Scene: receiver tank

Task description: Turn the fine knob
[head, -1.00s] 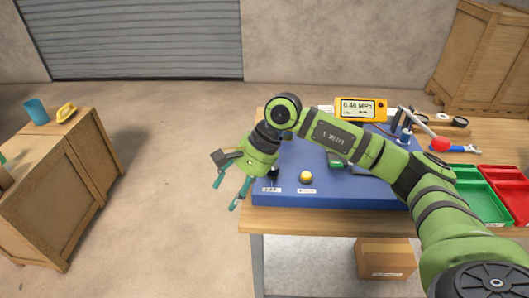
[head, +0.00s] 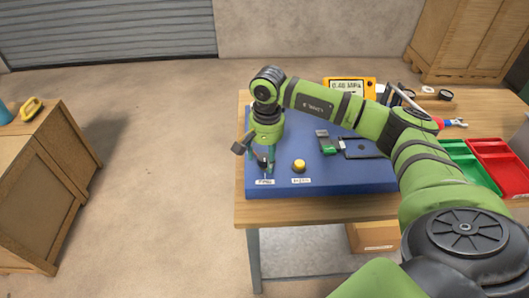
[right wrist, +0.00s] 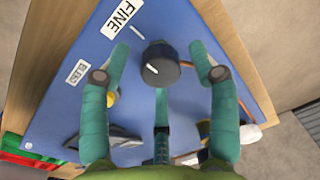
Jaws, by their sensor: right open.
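The fine knob (right wrist: 160,66) is a black round knob with a white pointer line on top, on the blue panel (right wrist: 60,125) beside the label FINE (right wrist: 122,17). It also shows small and partly covered in the head view (head: 262,163). My right gripper (head: 259,157) is over it, pointing down at the panel's front left corner. In the right wrist view the teal fingers of the right gripper (right wrist: 159,60) are open, one on each side of the knob, with visible gaps. My left gripper is out of view.
A yellow knob (head: 299,166) stands right of the fine knob. A gauge reading 0.46 MPa (head: 349,87) is behind my right arm. Green (head: 470,165) and red (head: 500,160) trays lie at the right. A wooden crate (head: 45,190) stands apart at left.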

